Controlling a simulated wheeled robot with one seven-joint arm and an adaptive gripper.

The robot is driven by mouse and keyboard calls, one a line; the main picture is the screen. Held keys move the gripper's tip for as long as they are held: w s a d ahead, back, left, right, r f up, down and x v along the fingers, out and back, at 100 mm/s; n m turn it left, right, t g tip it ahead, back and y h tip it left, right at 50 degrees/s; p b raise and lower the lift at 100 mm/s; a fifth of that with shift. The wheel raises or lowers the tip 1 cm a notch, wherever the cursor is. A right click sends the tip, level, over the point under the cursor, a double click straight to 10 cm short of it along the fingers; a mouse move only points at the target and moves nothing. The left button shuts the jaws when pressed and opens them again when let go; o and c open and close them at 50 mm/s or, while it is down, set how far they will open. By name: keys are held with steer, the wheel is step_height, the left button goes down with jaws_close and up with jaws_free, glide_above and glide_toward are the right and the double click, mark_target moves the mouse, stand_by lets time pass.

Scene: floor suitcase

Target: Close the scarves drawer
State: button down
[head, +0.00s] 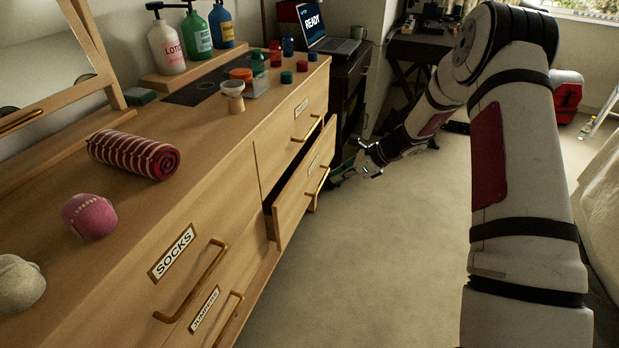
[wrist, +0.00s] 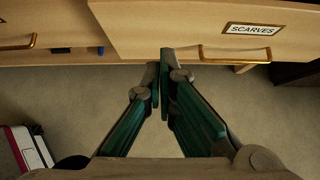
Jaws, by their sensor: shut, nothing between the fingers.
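The scarves drawer (head: 293,203) sticks out of the wooden dresser (head: 240,130), with a dark gap along its side. Its front also shows in the wrist view (wrist: 150,28), with a white SCARVES label (wrist: 248,28) and a brass handle (wrist: 235,60). My gripper (head: 339,176) is low, just beyond the drawer front in the head view. In the wrist view my gripper's green fingers (wrist: 163,58) are shut and empty, tips together at the drawer front's lower edge, left of the handle. I cannot tell whether they touch it.
The socks drawer (head: 185,262) and the lower jumpers drawer (head: 212,305) look shut. A striped red roll (head: 133,154), a pink ball (head: 89,216) and several bottles stand on the dresser top. Carpet (head: 400,240) beside the dresser is clear. A dark desk (head: 415,50) stands behind.

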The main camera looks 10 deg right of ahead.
mark_target(289, 181)
steer(key=shift+w+a+r+b+x, duration=0.2)
steer(key=shift+r+b+x, duration=0.15)
steer(key=shift+x, duration=1.8)
steer(key=shift+w+a+r+b+x, duration=0.25)
steer(key=shift+b+x, duration=0.15)
steer(key=shift+x, duration=1.75)
steer(key=shift+w+a+r+b+x, duration=0.2)
steer(key=shift+r+b+x, duration=0.15)
steer(key=shift+x, duration=1.85)
steer(key=w+a, duration=0.1)
steer(key=a, duration=0.1)
steer(key=w+a+b, duration=0.1)
steer(key=a, duration=0.1)
steer(key=shift+w+f, duration=0.1)
steer(key=shift+w, duration=0.15)
steer(key=shift+w+a, duration=0.2)
steer(key=shift+a, duration=0.05)
